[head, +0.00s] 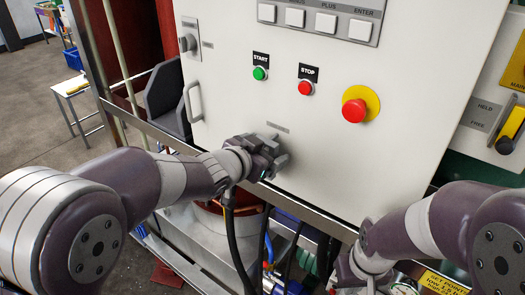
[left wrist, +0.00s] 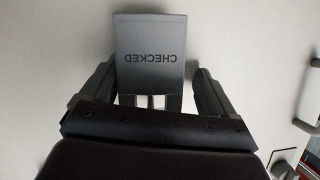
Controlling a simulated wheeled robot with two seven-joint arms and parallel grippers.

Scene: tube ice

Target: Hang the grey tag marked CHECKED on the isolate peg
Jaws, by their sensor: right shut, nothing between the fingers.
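The grey tag (left wrist: 150,35) marked CHECKED shows in the left wrist view, with its lettering upside down there. In the head view my left gripper (head: 278,153) is close to the white panel, just below a small grey label (head: 278,127) too small to read. The tag cannot be made out there, and no peg is visible near the gripper. My right arm is at the lower right; its gripper is low and mostly cut off by the frame edge.
The white panel (head: 225,105) carries a green START button (head: 260,73), a red STOP button (head: 305,87) and a red emergency button (head: 354,110) on yellow. A handle (head: 190,101) stands out at its left. A metal rail (head: 310,217) and hoses lie below.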

